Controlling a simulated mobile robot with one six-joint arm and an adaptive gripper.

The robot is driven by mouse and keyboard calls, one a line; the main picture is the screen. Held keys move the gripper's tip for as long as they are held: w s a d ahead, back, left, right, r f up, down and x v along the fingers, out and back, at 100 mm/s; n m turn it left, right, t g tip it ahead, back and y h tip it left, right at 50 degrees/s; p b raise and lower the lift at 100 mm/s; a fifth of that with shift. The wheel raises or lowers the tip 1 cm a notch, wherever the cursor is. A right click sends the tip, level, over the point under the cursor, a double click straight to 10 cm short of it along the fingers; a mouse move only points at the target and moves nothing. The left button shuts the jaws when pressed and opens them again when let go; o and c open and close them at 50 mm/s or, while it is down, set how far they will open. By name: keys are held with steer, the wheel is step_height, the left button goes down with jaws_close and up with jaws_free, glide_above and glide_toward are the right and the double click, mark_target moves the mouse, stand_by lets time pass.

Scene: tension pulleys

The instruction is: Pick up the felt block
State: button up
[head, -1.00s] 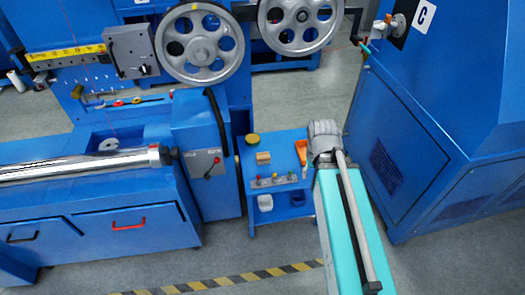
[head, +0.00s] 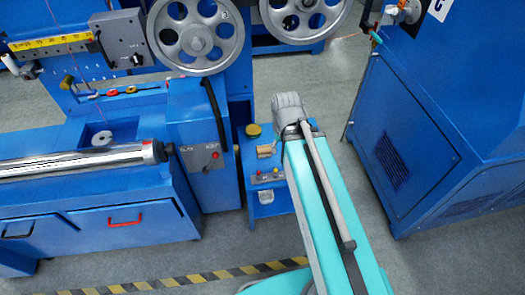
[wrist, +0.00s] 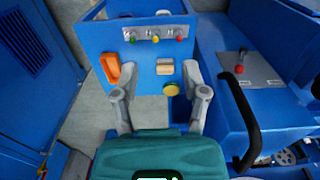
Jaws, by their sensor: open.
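The felt block is a small tan block (head: 266,151) on top of the low blue cart. In the wrist view the block (wrist: 165,67) lies between the fingertip lines, toward the right finger. My gripper (wrist: 158,74) is open and empty, with its fingers spread on either side. I cannot tell its exact height above the cart. In the head view my arm covers the right part of the cart, and the fingers cannot be made out.
On the blue cart (wrist: 140,85), a green-yellow round tin (wrist: 171,89) sits close to the block, near the right finger. An orange holder (wrist: 111,69) lies at left, and a knob panel (wrist: 155,34) at the far edge. A machine with a black handle (wrist: 243,115) stands at right.

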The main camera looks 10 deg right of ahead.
steer(key=o, duration=0.3)
steer(key=shift+f, duration=0.1)
steer(key=shift+o, duration=1.2)
steer(key=shift+w+f, duration=0.15)
steer(key=shift+w, duration=0.1)
steer(key=shift+o, duration=0.3)
steer(key=w+f+n+b, duration=0.7)
steer(key=w+f+b, duration=0.3)
steer(key=w+b, duration=0.1)
steer(key=shift+w+a+f, duration=0.3)
steer(key=shift+w+f, duration=0.05)
steer(key=shift+w, duration=0.5)
steer(key=n+b, duration=1.1)
steer(key=b, duration=0.2)
glide_above(264, 148)
step_height(264, 148, down, 12)
steer(key=shift+f, duration=0.25)
steer(key=shift+s+f, duration=0.1)
steer(key=shift+f, duration=0.05)
step_height(264, 148, down, 8)
steer(key=b, duration=0.8)
steer(key=shift+f, duration=0.2)
steer(key=shift+f+b, duration=0.15)
steer(key=shift+b, duration=0.15)
